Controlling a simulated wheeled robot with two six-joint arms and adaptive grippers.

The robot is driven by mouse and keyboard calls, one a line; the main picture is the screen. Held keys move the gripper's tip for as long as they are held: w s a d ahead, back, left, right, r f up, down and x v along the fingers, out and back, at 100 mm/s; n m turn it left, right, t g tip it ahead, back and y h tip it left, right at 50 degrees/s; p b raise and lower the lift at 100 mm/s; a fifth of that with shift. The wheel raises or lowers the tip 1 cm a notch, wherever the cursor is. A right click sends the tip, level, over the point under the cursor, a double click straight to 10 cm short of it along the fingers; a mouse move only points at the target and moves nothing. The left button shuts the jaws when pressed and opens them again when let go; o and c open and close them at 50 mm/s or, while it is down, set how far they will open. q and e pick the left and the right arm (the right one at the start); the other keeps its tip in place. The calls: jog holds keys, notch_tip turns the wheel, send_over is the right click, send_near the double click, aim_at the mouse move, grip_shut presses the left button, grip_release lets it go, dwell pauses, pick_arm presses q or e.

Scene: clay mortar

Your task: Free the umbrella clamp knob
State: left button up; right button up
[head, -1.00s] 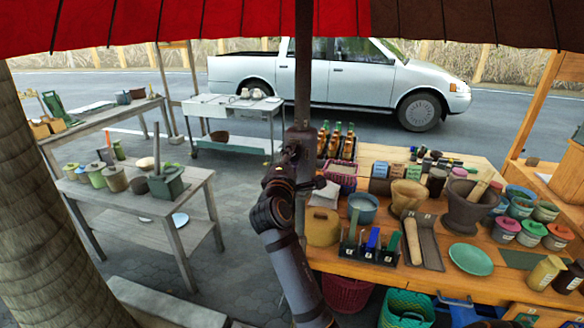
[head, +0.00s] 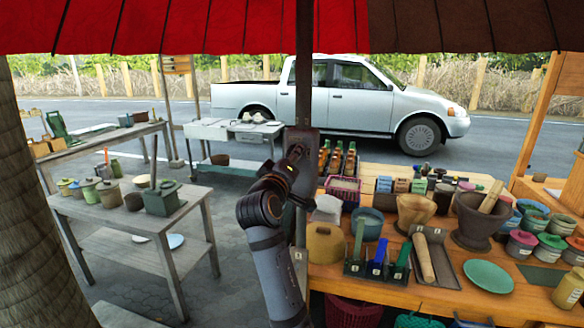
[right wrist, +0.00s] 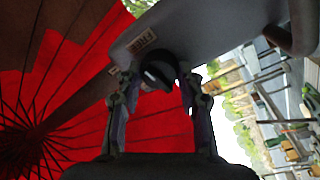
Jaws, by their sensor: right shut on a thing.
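The umbrella's dark pole (head: 304,75) rises in the middle of the head view under the red and brown canopy (head: 210,25). A dark clamp plate (head: 309,142) is on the pole. My right gripper (head: 297,152) is up against this clamp, and my arm hides part of it. In the right wrist view, the clamp body (right wrist: 215,35) is grey and carries a "FREE" label (right wrist: 142,40). The dark round knob (right wrist: 158,72) sits between the fingers of my right gripper (right wrist: 157,84), which is shut on it. My left gripper is not in view.
A crowded wooden table (head: 420,301) stands to the right with bottles, bowls, a mortar (head: 470,226) and a green plate (head: 488,276). A grey table (head: 120,230) with pots stands left. A white truck (head: 345,95) is behind. Paving between the tables is open.

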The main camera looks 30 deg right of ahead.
jog(key=shift+f+m+b, duration=0.1)
jog(key=shift+m+b, duration=0.4)
jog(key=shift+m, duration=0.2)
jog(key=o, duration=1.2)
jog(key=shift+r, duration=0.2)
notch_tip(320, 180, up, 10)
jog(key=shift+f, duration=0.1)
jog(key=shift+f, duration=0.1)
